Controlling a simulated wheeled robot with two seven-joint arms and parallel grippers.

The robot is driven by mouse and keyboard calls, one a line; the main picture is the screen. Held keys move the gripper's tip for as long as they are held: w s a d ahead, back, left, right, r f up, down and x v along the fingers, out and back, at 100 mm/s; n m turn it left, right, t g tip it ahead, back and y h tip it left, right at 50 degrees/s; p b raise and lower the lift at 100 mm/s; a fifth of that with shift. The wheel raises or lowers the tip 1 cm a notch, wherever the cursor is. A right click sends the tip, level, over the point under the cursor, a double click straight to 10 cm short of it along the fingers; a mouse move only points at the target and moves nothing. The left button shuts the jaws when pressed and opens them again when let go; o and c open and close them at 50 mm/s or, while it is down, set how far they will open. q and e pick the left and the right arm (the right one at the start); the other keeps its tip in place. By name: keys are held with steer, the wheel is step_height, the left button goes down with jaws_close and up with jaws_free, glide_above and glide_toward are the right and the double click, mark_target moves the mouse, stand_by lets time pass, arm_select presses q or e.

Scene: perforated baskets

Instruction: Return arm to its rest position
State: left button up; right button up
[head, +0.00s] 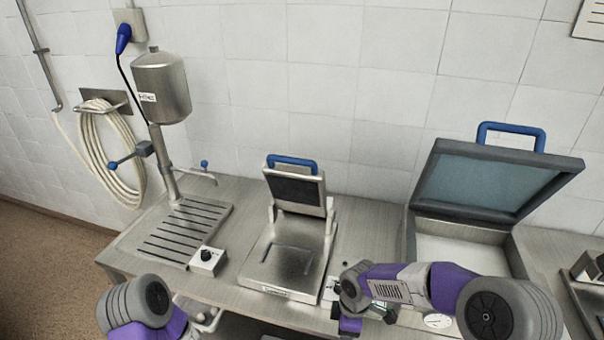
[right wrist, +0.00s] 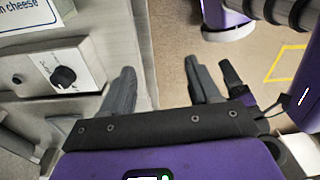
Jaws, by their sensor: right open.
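My right arm (head: 400,286) reaches in from the right over the front of the steel counter in the head view. My right gripper (head: 350,326) is at the counter's front edge, partly hidden by its wrist. In the right wrist view my right gripper (right wrist: 160,82) is open, with its dark fingers apart and nothing between them; bare floor shows behind the gap. My left arm (head: 140,306) shows only in part at the lower left of the head view, and its gripper is not seen.
A small press (head: 285,252) with a raised blue-handled lid stands mid-counter. A larger open-lidded machine (head: 495,183) is right of it. A knob box (right wrist: 62,72) is close left of my right fingers. Floor (right wrist: 170,50) lies open beyond them.

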arm_select(q)
step_height(320, 180, down, 7)
steer(key=w+b, duration=0.1)
steer(key=b, duration=0.5)
steer(key=shift+w, duration=0.25)
arm_select(e)
steer(key=s+f+m+y, duration=0.1)
steer(key=s+f+m, duration=0.3)
steer(key=f+m, duration=0.2)
steer(key=s+a+f+m+y, duration=0.1)
steer(key=s+f+m, duration=0.3)
steer(key=f, duration=0.7)
steer(key=s+f+m+y, duration=0.1)
steer(key=s+f+m, duration=0.4)
steer(key=f+m, duration=0.3)
steer(key=shift+a+f+m+t, duration=0.15)
steer(key=shift+f+m+t, duration=0.15)
steer(key=shift+f, duration=0.25)
steer(key=shift+s, duration=0.1)
